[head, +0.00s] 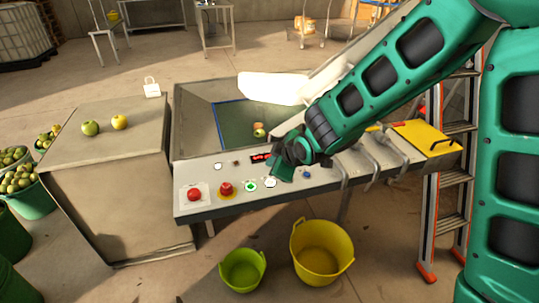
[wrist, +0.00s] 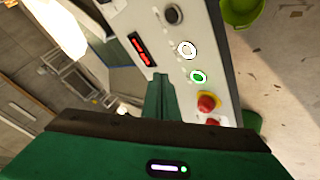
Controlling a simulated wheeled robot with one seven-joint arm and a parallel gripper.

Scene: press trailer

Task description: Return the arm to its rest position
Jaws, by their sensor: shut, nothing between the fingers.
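My green arm (head: 385,75) reaches in from the upper right in the head view. My gripper (head: 285,168) hangs over the upper part of the press control panel (head: 235,203), close to the red display (head: 261,157). In the wrist view my gripper (wrist: 161,82) shows as one narrow green shape, fingers together and empty. Beside it lie the green button (wrist: 198,76), the white button (wrist: 187,50), and the red emergency stop on its yellow base (wrist: 208,103). Whether the fingers touch the panel I cannot tell.
The hopper (head: 190,105) holds a few fruits behind the panel. A yellow tub (head: 322,262) and a green tub (head: 242,270) stand on the floor in front. A ladder (head: 452,180) stands at right, near my arm. A box-like table (head: 105,180) with two apples is at left.

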